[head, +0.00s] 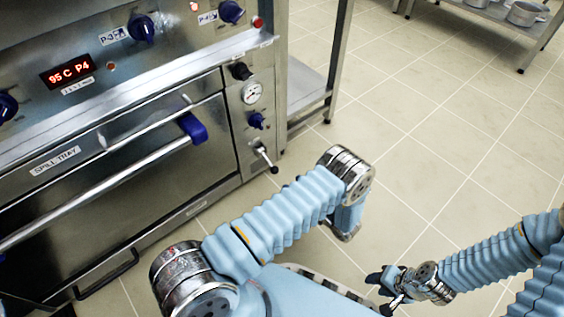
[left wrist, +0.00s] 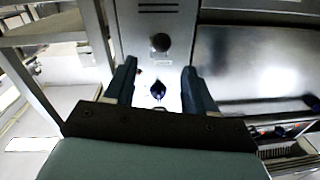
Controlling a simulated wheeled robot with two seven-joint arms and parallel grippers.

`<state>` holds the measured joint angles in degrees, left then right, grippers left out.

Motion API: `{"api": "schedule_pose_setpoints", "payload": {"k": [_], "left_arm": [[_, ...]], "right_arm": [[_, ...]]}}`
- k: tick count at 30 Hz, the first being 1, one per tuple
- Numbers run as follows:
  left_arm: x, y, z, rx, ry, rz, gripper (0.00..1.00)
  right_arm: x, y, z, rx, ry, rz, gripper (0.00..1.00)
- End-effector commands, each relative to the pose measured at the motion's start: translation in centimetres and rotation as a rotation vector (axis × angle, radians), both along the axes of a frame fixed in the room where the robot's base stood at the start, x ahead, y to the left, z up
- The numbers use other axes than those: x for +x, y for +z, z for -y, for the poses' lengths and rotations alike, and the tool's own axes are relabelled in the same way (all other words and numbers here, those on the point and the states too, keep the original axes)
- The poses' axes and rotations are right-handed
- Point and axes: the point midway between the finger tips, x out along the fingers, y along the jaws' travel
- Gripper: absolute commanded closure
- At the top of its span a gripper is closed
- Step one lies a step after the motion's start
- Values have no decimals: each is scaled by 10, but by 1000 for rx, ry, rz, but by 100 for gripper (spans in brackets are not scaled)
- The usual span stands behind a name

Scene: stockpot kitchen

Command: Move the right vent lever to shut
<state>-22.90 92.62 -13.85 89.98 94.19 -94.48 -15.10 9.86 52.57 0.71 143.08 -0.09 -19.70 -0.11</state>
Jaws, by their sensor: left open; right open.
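In the head view, a small metal lever (head: 264,157) with a dark tip sits low on the oven's right column, slanting down to the right. No readable label marks it as the right vent lever. A blue knob (head: 256,120) is just above it. My left gripper (left wrist: 159,66) is open in the left wrist view. Its dark fingers frame a small dark blue knob (left wrist: 158,90) on a metal column, with nothing held. I cannot make out the left fingers in the head view. My right gripper (head: 384,287) is open and empty above the floor, well away from the oven.
The oven's column also has a gauge (head: 252,92) and a black knob (head: 240,71). A long door handle (head: 100,190) sticks out at left. A metal rack (head: 310,85) stands right of the oven. The tiled floor (head: 440,130) is clear at right.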

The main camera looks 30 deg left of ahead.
Motion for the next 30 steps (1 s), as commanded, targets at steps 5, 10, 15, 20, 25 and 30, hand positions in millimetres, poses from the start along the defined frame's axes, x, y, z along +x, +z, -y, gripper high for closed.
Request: {"api": "schedule_pose_setpoints", "payload": {"k": [5, 10, 15, 20, 25, 30], "left_arm": [[3, 2, -16, 14, 15, 5, 45], [14, 2, -53, 11, 17, 6, 45], [26, 2, -90, 11, 15, 6, 45], [35, 2, -115, 8, 15, 6, 45], [39, 2, -129, 9, 12, 6, 45], [40, 2, -131, 8, 13, 5, 45]], "right_arm": [[0, 0, 0, 0, 0, -1, 57], [0, -1, 0, 0, 0, 0, 57], [0, -3, 0, 0, 0, 1, 57], [0, -4, 0, 0, 0, 1, 57], [0, -5, 0, 0, -1, 2, 57], [0, -5, 0, 0, -1, 2, 57]]}}
